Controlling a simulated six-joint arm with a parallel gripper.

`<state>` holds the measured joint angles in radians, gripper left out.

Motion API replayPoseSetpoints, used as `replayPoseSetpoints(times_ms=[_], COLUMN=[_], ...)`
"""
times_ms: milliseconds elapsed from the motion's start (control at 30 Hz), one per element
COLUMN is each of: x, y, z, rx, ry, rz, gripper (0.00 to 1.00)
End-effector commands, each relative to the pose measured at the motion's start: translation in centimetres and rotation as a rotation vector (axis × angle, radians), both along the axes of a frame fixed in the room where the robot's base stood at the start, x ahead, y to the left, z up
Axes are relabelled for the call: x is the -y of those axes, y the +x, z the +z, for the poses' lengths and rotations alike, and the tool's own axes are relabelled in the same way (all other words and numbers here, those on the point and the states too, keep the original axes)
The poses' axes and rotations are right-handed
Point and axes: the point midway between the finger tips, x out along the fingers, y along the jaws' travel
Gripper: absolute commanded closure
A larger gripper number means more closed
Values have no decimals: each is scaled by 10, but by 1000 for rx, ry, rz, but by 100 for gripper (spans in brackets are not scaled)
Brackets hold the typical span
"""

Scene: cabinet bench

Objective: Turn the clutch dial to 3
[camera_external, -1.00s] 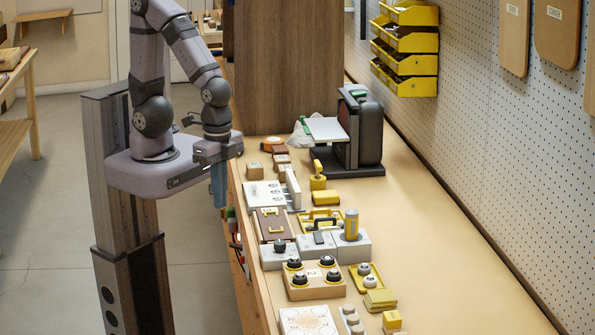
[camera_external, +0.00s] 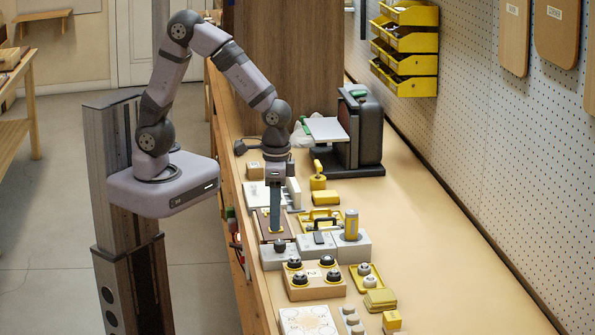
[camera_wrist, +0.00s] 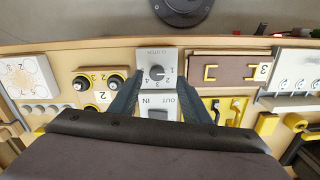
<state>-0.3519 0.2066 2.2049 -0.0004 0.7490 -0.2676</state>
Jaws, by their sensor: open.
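The clutch dial (camera_wrist: 157,73) is a dark round knob on a light grey block with printed numbers around it. In the wrist view it sits just beyond and between my fingertips. In the external view the dial (camera_external: 280,245) shows as a dark knob on the grey block, just below my fingers. My gripper (camera_wrist: 157,92) is open and empty, with a finger on each side of the view. In the external view my gripper (camera_external: 275,226) points down above the dial's block, apparently not touching the knob.
A grey IN/OUT switch block (camera_wrist: 159,104) adjoins the dial. A brown panel with yellow handles (camera_wrist: 228,72) and a wooden block with several black knobs (camera_external: 314,279) flank it. A yellow cylinder (camera_external: 351,222) stands upright to the right. The bench's right side is clear.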

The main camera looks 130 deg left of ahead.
Motion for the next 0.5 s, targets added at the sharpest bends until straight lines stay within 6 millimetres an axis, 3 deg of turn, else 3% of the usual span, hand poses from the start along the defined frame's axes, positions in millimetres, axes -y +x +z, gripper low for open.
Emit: replayPoseSetpoints(times_ms=[100, 200, 500], x=[-5, -4, -3], y=[15, 12, 11], z=[12, 11, 11], rx=[28, 20, 15], ry=[12, 11, 10], rz=[152, 259, 367], gripper=[57, 57, 57])
